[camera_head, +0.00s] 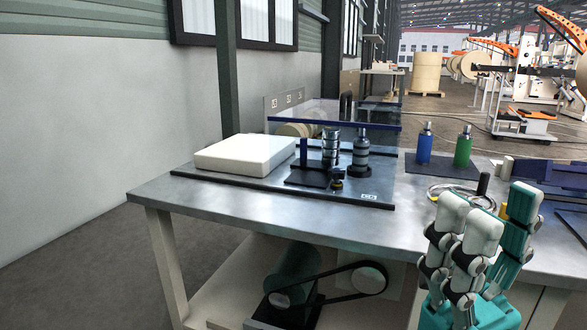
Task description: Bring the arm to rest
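My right gripper (492,232) is at the lower right, in front of the metal table's (240,203) near edge. It has white and teal jointed fingers that point upward and are stretched out straight. It looks open, and I see nothing held between the fingers. It hides part of the table's right side. My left gripper and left arm are not in view.
On the table are a white block (246,155), a dark fixture with stacked cylinders (331,147), a blue bottle (425,145), a green bottle (463,148) and a wire coil (436,190). The table's front left is bare. A belt-driven motor (292,278) sits underneath.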

